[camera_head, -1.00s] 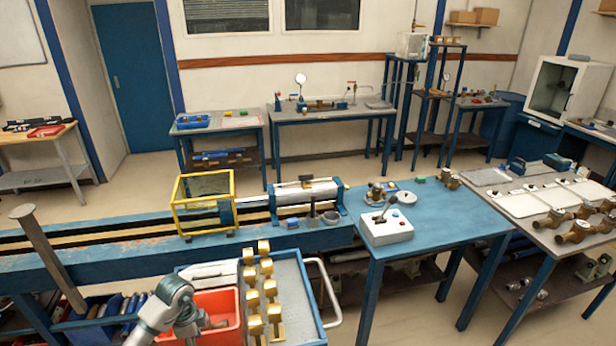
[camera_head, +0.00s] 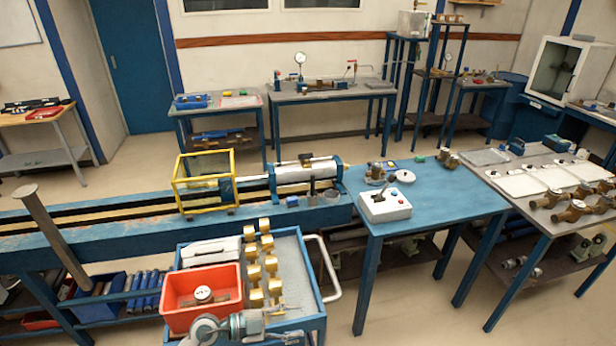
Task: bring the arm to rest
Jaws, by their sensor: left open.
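My left arm shows at the bottom edge, in front of the red bin (camera_head: 172,322). Its grey links point right, and my left gripper (camera_head: 288,338) is at the low front part of the blue trolley, partly cut off by the frame's edge. The gripper is open, and I see nothing held in it. A round white-faced meter (camera_head: 203,294) sits inside the red bin, apart from the gripper. My right gripper is not in view.
Several brass meters (camera_head: 252,273) stand in rows on the trolley tray (camera_head: 290,262), close behind the gripper. A white trolley handle (camera_head: 330,270) rises at right. The blue bench (camera_head: 440,200) with a white switch box (camera_head: 384,207) stands beyond. Floor at lower right is clear.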

